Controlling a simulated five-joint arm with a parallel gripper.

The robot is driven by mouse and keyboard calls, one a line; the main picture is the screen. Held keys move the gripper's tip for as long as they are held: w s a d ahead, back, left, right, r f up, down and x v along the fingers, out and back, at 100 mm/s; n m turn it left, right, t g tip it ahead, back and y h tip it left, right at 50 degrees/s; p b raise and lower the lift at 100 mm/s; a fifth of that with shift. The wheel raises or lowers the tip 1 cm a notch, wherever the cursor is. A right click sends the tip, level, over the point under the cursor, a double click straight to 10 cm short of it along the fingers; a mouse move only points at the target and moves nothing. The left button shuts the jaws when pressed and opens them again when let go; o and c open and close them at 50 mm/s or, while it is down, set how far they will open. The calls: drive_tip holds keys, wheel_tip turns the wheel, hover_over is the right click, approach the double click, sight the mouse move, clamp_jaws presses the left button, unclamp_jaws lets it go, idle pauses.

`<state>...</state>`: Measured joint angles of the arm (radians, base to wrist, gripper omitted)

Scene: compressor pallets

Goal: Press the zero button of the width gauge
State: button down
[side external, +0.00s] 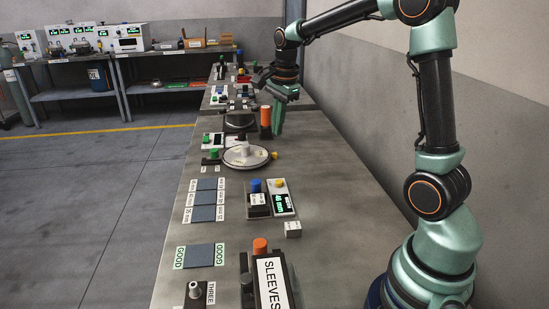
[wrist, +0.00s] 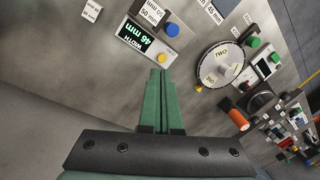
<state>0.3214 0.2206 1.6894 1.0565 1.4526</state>
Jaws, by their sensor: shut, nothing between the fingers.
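The width gauge (side external: 284,204) stands on the bench, its display lit and reading 46 mm. It also shows in the wrist view (wrist: 129,39), upper left of centre. A yellow button (side external: 279,183) sits at one end of its face and shows in the wrist view (wrist: 172,30); its small label is too fine to read. A blue knob (side external: 255,186) stands beside the display. My gripper (side external: 277,133) is shut and empty, pointing down farther along the bench than the gauge. In the wrist view its green fingers (wrist: 160,75) are together, apart from the button.
A round white turntable (side external: 245,157) stands between the gauge and my gripper in the side view. A small white block (side external: 293,229) lies near the gauge. Dark pads (side external: 203,213) lie to its left.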

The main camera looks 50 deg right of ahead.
sight(280, 182)
drive_tip(key=w+d+f+m+g, duration=0.1)
drive_tip(key=w+d+f+m, duration=0.1)
drive_tip(key=d+f+m, duration=0.3)
drive_tip(key=shift+w+d+f+m, duration=0.25)
drive_tip(key=shift+d+m, duration=0.4)
drive_tip(key=shift+m, duration=0.15)
drive_tip(key=shift+f, duration=0.1)
drive_tip(key=f, duration=0.9)
drive_tip(key=w+f, duration=0.1)
drive_tip(key=f, duration=0.3)
drive_tip(key=shift+f, duration=0.4)
drive_tip(key=shift+a+f, duration=0.1)
drive_tip(key=shift+f, duration=1.05)
wheel_tip(280, 182, up, 15)
drive_tip(key=shift+s+d, duration=0.2)
drive_tip(key=shift+s, duration=0.1)
